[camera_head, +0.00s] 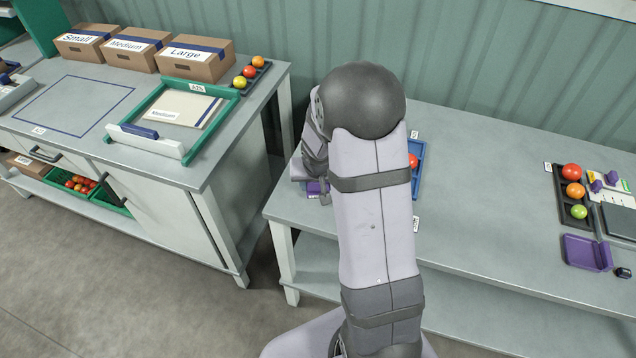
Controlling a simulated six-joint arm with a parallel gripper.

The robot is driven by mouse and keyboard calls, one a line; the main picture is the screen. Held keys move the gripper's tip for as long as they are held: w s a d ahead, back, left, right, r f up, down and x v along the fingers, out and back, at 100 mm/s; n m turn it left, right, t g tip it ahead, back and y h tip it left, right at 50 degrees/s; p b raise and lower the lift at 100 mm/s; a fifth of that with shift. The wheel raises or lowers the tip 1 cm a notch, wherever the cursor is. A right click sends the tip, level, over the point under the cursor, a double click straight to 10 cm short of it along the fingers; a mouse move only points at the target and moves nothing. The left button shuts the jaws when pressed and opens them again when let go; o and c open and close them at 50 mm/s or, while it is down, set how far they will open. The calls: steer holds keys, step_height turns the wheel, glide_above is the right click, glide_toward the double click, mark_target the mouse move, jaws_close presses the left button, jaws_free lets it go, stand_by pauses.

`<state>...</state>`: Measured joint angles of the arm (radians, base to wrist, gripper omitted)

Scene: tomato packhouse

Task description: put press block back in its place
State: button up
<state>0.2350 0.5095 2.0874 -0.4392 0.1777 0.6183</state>
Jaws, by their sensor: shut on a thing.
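My arm rises across the middle of the view and bends down at its far end over the left part of the right-hand table. My gripper (312,188) is small and partly hidden there, low near that table's left edge. A small purple block (318,187) shows at its tip, and the gripper appears shut on it. I cannot tell whether the block touches the table. Its full shape is hidden, and I cannot make out its place.
A blue tray (418,190) with a red tomato (412,161) is partly behind my arm. At right are a dark tomato tray (560,197) and a purple tray (580,252). The left bench holds a green frame (194,150) and boxes (197,64). The table between the trays is clear.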

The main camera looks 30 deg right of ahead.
steer(key=shift+f+b, duration=0.95)
steer(key=shift+f, duration=0.25)
steer(key=shift+f+b, duration=0.4)
steer(key=shift+b, duration=0.1)
steer(key=o, duration=1)
steer(key=shift+c, duration=0.2)
steer(key=c, duration=0.3)
steer(key=shift+r, duration=0.1)
steer(key=shift+r+p, duration=3)
steer(key=shift+r, duration=0.45)
